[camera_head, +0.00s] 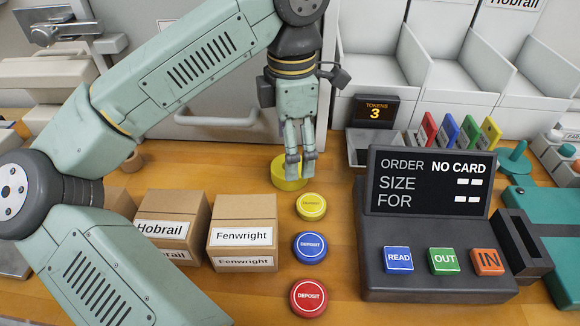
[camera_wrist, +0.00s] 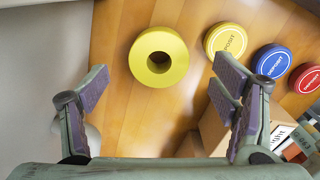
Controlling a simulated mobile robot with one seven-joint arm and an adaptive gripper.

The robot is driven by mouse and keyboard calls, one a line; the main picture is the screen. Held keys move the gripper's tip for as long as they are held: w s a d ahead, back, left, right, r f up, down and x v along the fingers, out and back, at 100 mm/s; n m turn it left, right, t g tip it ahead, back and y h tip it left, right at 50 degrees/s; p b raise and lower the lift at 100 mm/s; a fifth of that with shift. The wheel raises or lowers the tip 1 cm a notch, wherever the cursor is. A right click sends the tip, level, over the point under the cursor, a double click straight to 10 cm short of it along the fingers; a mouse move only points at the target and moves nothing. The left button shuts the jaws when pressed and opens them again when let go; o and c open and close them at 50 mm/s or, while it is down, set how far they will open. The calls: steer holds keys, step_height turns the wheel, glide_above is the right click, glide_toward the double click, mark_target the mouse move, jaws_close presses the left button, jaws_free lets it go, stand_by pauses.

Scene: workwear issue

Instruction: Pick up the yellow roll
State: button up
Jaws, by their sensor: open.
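The yellow roll (camera_head: 287,179) lies on the wooden counter, behind the yellow deposit button, with my gripper (camera_head: 300,158) just above and in front of part of it. In the wrist view the yellow roll (camera_wrist: 158,57) shows whole, with a dark hole in its middle, ahead of my gripper (camera_wrist: 158,95). The two fingers are spread wide and nothing is between them. The roll appears apart from both fingers in the wrist view; the exact height gap is hard to judge.
A yellow button (camera_head: 311,206), a blue button (camera_head: 310,247) and a red button (camera_head: 309,297) line up in front of the roll. Cardboard boxes (camera_head: 241,232) stand to the left. An order terminal (camera_head: 428,183) stands to the right. A grey cabinet (camera_head: 215,95) is behind.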

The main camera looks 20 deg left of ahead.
steer(key=shift+a+f+p, duration=0.15)
steer(key=shift+f+p, duration=0.2)
steer(key=shift+f, duration=1.45)
steer(key=shift+c, duration=0.6)
steer(key=c, duration=1.1)
